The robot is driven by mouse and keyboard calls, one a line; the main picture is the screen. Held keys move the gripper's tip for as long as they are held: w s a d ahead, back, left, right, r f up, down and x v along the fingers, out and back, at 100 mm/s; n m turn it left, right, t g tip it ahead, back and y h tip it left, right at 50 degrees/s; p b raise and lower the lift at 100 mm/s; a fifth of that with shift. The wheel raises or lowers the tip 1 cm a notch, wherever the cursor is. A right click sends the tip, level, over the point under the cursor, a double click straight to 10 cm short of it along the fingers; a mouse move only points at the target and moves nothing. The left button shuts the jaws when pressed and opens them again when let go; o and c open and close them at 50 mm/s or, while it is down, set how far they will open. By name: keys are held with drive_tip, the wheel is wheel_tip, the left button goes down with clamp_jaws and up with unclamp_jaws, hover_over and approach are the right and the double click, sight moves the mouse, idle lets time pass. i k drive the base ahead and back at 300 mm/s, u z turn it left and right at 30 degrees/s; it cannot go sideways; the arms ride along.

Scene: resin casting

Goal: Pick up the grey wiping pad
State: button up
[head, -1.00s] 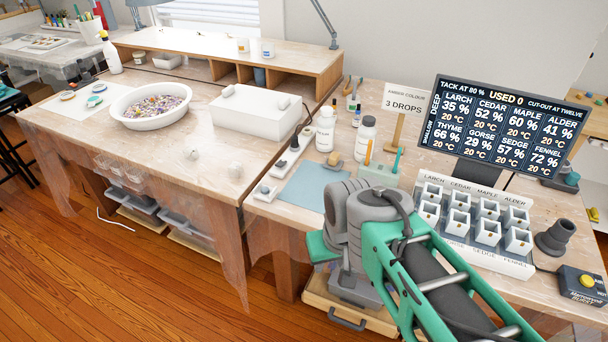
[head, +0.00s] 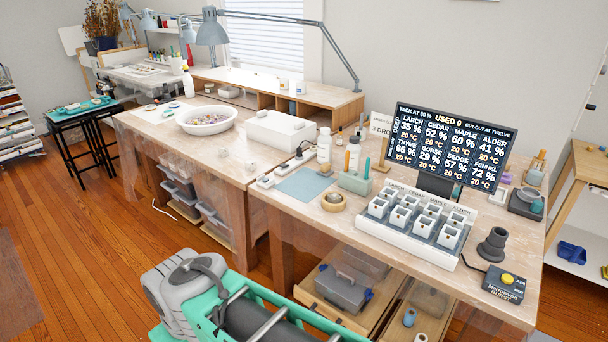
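I cannot pick out the grey wiping pad with certainty. A small grey item (head: 265,181) on a white holder at the left front of the right-hand table may be it, but it is too small to tell. A flat blue-grey mat (head: 304,186) lies to its right on the table. My green and grey arm crosses the bottom of the head view, in front of and below the table. My gripper's fingers do not show.
A tape roll (head: 333,202), a green holder (head: 354,182) and a white mould tray (head: 398,234) stand right of the mat. The readout screen (head: 449,146) stands behind the tray. Left are a white box (head: 281,131) and a bowl (head: 207,121).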

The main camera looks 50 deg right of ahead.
sight(326, 170)
drive_tip(key=i, duration=1.6)
drive_tip(key=z, duration=0.4)
drive_tip(key=i, duration=1.05)
drive_tip(key=z, duration=1.6)
drive_tip(key=i, duration=0.9)
drive_tip(key=z, duration=0.85)
